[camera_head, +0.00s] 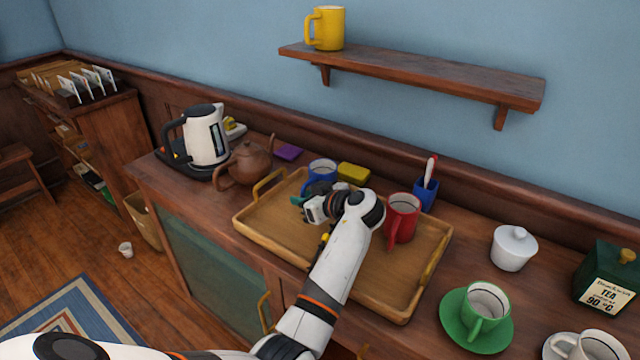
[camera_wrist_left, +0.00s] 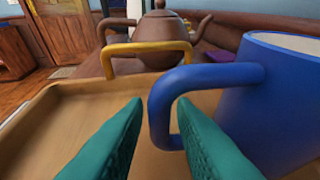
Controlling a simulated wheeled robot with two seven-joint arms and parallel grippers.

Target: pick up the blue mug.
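The blue mug (camera_head: 323,167) stands upright at the back of the wooden tray (camera_head: 268,238), partly hidden by my left gripper (camera_head: 308,196). In the left wrist view the blue mug (camera_wrist_left: 282,108) fills the right side, with its handle pointing left. The two teal fingers of my left gripper (camera_wrist_left: 160,112) are open, and the upright part of the handle shows in the gap between their tips. No contact between fingers and handle can be made out. My right gripper is not in view.
A red mug (camera_head: 403,217) stands on the tray right of my left wrist. A yellow block (camera_head: 353,173) lies behind the tray. A brown teapot (camera_head: 248,162) and a white kettle (camera_head: 207,136) stand to the left. The tray's front left area is clear.

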